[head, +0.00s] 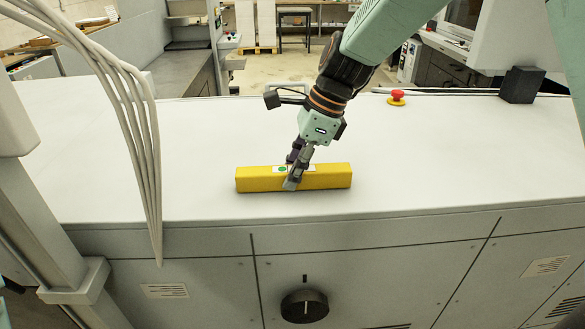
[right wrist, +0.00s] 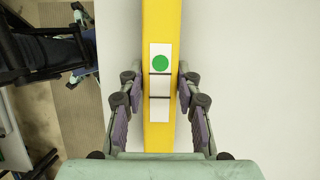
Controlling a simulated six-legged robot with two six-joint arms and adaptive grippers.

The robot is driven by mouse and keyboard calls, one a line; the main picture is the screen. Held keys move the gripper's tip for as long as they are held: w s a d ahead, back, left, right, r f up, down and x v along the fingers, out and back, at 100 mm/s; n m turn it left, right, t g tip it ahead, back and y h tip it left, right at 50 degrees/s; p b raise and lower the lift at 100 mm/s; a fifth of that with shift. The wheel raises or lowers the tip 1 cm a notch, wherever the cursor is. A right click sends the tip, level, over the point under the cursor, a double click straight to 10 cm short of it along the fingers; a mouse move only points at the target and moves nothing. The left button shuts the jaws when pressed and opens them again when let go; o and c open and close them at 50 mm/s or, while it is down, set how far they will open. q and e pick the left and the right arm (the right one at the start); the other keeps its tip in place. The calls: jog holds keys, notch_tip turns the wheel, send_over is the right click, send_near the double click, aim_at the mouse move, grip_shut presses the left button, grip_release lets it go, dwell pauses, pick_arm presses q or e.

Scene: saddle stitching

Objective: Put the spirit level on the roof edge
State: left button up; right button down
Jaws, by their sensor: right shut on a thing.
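The spirit level is a yellow bar (head: 330,177) with a white label and a green dot, lying level and left to right close to the front edge of the white machine top (head: 450,165). I cannot tell whether it rests on the top or hangs just above it. My right gripper (head: 293,180) comes down from above and is shut on the bar near its middle. In the right wrist view the spirit level (right wrist: 158,35) runs between the two fingers, the label facing the camera. My left gripper is not in view.
A red emergency button (head: 397,96) and a black block (head: 520,85) stand at the back right of the top. Grey cables (head: 140,130) hang at the left. A black knob (head: 304,306) is on the front panel. The top around the bar is clear.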

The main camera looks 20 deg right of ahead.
jog(key=shift+s+a, duration=0.1)
jog(key=shift+s, duration=0.1)
jog(key=c, duration=1.4)
grip_release()
jog(key=shift+f, duration=0.15)
jog(key=o, duration=0.5)
jog(key=shift+w, duration=0.25)
jog(key=shift+c, duration=0.2)
jog(key=shift+s, duration=0.15)
jog(key=shift+r, duration=0.25)
jog(key=v, duration=1.1)
jog(key=shift+r, duration=0.4)
